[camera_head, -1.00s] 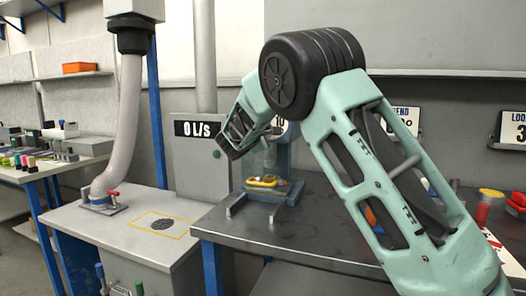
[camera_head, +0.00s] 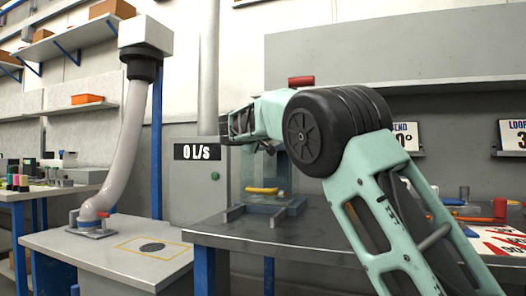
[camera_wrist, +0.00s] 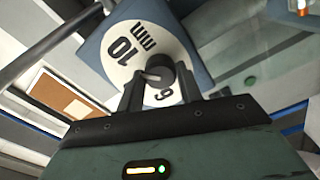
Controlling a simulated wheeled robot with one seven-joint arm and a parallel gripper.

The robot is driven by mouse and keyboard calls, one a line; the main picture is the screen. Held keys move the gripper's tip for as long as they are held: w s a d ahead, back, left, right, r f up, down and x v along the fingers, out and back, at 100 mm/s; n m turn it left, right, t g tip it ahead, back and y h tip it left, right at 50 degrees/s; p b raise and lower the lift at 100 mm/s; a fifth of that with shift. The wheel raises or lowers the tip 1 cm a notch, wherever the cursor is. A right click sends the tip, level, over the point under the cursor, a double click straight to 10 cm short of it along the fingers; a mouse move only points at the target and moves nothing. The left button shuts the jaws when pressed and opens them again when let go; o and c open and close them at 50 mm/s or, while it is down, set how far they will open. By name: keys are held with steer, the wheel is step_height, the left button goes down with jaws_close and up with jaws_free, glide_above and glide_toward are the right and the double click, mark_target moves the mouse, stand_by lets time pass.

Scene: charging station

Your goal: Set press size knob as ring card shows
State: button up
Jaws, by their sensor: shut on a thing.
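The press (camera_head: 283,175) stands on the dark bench, mostly behind my arm in the head view. In the wrist view its blue face (camera_wrist: 92,50) carries a round white dial (camera_wrist: 122,28) marked "10 mm", with another figure, 6 or 9, at the lower right. The black size knob (camera_wrist: 158,77) sits at the dial's lower part. My gripper (camera_wrist: 160,84) is shut on the knob, one finger on each side. The knob's exact pointing is hard to tell. I cannot pick out the ring card; partly hidden wall signs read "END" (camera_head: 405,136) and "LOOP" (camera_head: 511,135).
The dark bench (camera_head: 320,228) has several coloured items at its right end. A pale hose (camera_head: 122,150) rises from the left bench. A yellow piece (camera_head: 263,190) lies at the press base.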

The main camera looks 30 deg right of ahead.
steer(key=shift+f+m+b, duration=0.2)
steer(key=shift+m+b, duration=0.8)
steer(key=shift+b, duration=0.15)
steer(key=shift+r, duration=0.1)
steer(key=o, duration=1)
steer(key=v, duration=1.7)
steer(key=shift+s+a, duration=0.1)
steer(key=shift+a, duration=0.05)
